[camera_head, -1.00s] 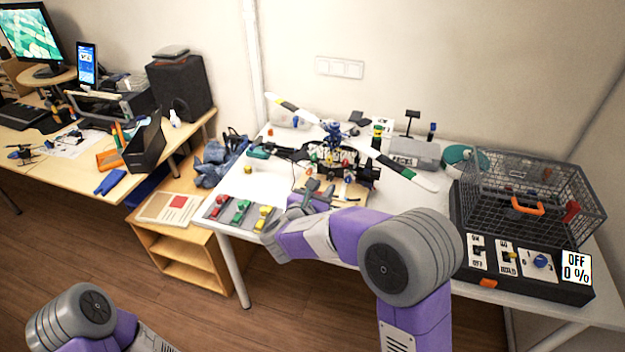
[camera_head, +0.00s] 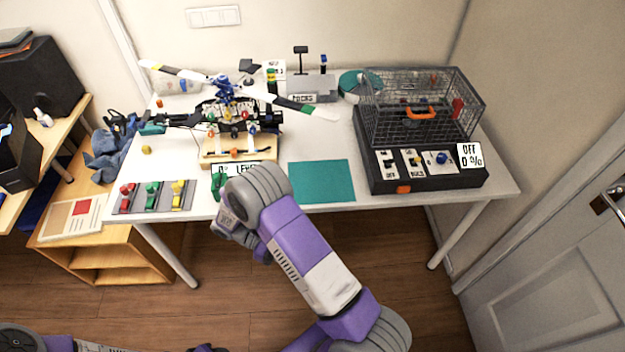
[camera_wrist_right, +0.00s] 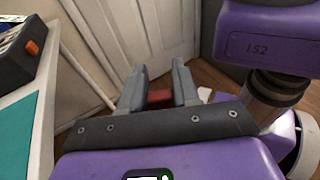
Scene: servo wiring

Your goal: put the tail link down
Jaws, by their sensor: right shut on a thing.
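My right gripper shows in the right wrist view (camera_wrist_right: 159,92), with its two grey fingers closed on a small dark red piece (camera_wrist_right: 160,97). Only part of that piece shows; it may be the tail link. The fingers point toward the door, off the table's front edge. In the head view my right arm bends at the table's front edge, and I cannot make out its fingertips there. A teal mat (camera_head: 321,181) lies bare on the table, right of the arm; it also shows at the left of the wrist view (camera_wrist_right: 14,136). My left gripper is not in view.
A model helicopter (camera_head: 228,90) stands over a wooden stand (camera_head: 238,152). A grey tray (camera_head: 155,208) holds red, green and yellow pieces at the front left. A black control box (camera_head: 430,182) with a wire cage (camera_head: 425,110) stands at the right. A green piece (camera_head: 218,183) is beside my arm.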

